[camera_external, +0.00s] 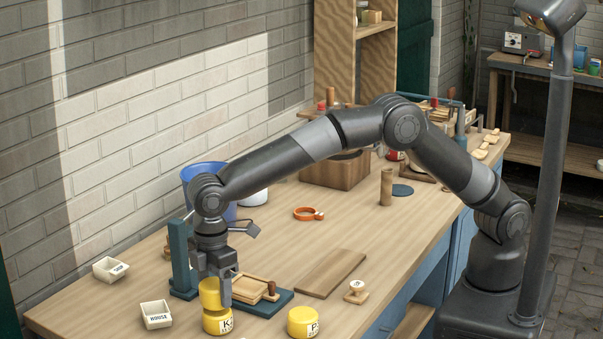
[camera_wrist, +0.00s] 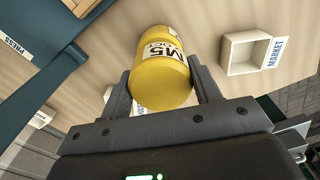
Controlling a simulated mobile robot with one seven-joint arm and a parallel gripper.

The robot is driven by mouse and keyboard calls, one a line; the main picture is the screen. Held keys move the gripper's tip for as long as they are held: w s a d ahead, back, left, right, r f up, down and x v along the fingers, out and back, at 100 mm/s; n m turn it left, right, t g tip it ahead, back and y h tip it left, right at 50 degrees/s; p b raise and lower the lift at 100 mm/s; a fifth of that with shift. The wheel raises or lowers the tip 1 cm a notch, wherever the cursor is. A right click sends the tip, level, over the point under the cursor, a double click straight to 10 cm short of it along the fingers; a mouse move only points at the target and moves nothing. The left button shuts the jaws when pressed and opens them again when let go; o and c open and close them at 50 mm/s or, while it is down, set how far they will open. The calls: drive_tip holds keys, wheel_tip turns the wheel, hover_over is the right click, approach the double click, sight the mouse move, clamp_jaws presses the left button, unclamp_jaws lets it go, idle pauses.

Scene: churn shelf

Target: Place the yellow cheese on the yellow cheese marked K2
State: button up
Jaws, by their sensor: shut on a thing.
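My gripper (camera_external: 212,277) is shut on a yellow cheese (camera_external: 211,294), a short cylinder. In the wrist view the held cheese (camera_wrist: 160,75) sits between the two fingers, and its white label appears to read M5 OCT. A second yellow cheese (camera_external: 217,322), with a label starting with K, stands on the bench directly below the held one in the external view. The two look stacked or nearly touching; I cannot tell if there is a gap. The lower cheese is mostly hidden behind the held one in the wrist view.
Another yellow cheese (camera_external: 303,322) stands to the right. A teal press (camera_external: 180,255) rises close behind my gripper. White trays, one marked HOUSE (camera_external: 157,315) and another (camera_external: 110,270), lie left. A wooden board (camera_external: 330,272), a stamp (camera_external: 356,292) and a blue bucket (camera_external: 190,172) stand around.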

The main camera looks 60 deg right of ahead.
sight(214, 283)
drive_tip(key=shift+f, duration=0.65)
drive_tip(key=shift+f, duration=0.1)
drive_tip(key=o, duration=1.1)
wheel_tip(214, 283, up, 11)
drive_tip(key=shift+r, duration=0.6)
